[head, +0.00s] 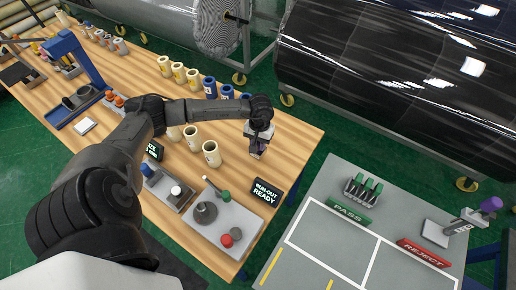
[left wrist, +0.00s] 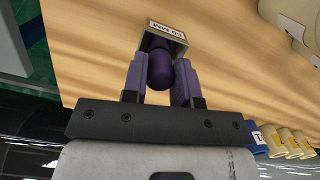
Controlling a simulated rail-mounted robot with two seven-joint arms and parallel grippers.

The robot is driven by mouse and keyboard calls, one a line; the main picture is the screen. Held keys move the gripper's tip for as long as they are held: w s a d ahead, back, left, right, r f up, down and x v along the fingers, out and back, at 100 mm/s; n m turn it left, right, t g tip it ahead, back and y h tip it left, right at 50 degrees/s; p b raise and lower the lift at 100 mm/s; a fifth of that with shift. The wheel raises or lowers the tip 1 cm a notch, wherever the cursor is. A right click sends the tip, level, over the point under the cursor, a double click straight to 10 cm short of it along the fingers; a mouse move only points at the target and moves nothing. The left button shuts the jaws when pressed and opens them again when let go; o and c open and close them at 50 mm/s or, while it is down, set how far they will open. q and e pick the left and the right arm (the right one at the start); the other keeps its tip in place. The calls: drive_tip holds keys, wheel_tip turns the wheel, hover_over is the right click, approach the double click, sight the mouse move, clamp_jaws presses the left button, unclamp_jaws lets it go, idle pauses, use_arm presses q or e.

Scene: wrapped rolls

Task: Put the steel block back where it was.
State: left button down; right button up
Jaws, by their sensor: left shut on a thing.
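My left gripper (head: 258,146) is over the far right part of the wooden table, fingers pointing down. In the left wrist view its two purple-grey fingers (left wrist: 160,80) are closed on a dark purple rounded knob (left wrist: 160,70). A small grey steel block (left wrist: 150,40) with a white printed label is at the knob's far end and appears joined to it. In the head view the block is a small grey shape below the fingers, partly hidden. I cannot tell whether it touches the wood. My right gripper is not in view.
Cream cups (head: 211,153) stand left of the gripper. A grey plate (head: 221,222) with knobs and a run-out sign (head: 266,191) lie nearer. A grey table (head: 325,262) at right holds PASS and REJECT signs and a purple-topped item (head: 490,204). Large dark rolls stand behind.

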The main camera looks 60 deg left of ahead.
use_arm(q)
drive_tip(key=shift+f, duration=2)
drive_tip(key=shift+f, duration=0.1)
drive_tip(key=c, duration=0.9)
unclamp_jaws()
wheel_tip(320, 180, up, 12)
drive_tip(key=w+a, duration=0.1)
drive_tip(key=shift+b, duration=0.4)
drive_tip(key=shift+w, duration=0.1)
